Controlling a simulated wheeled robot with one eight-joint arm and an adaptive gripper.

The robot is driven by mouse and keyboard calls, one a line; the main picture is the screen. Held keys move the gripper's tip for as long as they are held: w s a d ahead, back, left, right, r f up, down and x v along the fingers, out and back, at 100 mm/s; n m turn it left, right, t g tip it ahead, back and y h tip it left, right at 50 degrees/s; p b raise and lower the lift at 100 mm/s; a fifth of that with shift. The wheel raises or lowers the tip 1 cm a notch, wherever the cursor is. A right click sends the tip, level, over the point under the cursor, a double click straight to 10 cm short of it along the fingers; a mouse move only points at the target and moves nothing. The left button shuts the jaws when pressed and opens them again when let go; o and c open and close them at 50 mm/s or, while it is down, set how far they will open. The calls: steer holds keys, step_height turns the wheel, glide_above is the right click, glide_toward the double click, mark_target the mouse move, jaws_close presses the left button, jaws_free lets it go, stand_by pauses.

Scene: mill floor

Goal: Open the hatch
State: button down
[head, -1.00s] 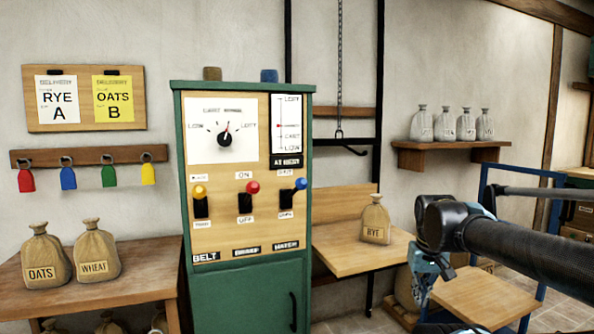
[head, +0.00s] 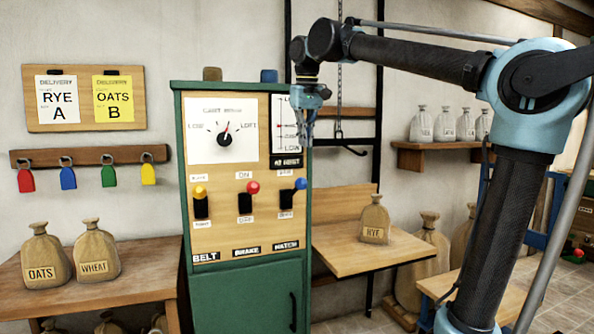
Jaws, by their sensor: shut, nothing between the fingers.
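The hatch control is a lever with a blue knob (head: 300,184) on the green control cabinet (head: 246,84), above the word HATCH. Its knob is at the upper part of its black slot, by the upper label. The brake lever has a red knob (head: 253,188) and the belt lever a yellow knob (head: 200,191); both knobs are at the top of their slots. My gripper (head: 309,138) is shut and empty, pointing down at the cabinet's right edge, above the blue knob and apart from it. The arm partly hides the LOFT gauge (head: 283,125).
A RYE sack (head: 375,220) stands on the wooden platform (head: 345,262) right of the cabinet. A chain (head: 340,80) hangs behind it. OATS (head: 43,262) and WHEAT (head: 96,255) sacks stand on the left bench. Colored tags hang on the rack (head: 90,156). Pale sacks stand on the right shelf (head: 410,145).

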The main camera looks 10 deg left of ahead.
steer(key=shift+n, duration=0.3)
steer(key=a+r, duration=0.1)
steer(key=a, duration=0.1)
steer(key=s+a+r, duration=0.1)
steer(key=a, duration=0.1)
steer(key=shift+a+r, duration=0.1)
steer(key=shift+r, duration=0.25)
steer(key=shift+f, duration=0.1)
glide_above(294, 191)
steer(key=f, duration=1)
steer(key=shift+w+a+f, duration=0.2)
steer(key=shift+w+f, duration=0.05)
steer(key=shift+w, duration=0.1)
steer(key=shift+s+d+f, duration=0.4)
steer(key=shift+s+d, duration=0.1)
steer(key=shift+s, duration=0.1)
steer(key=shift+s, duration=0.1)
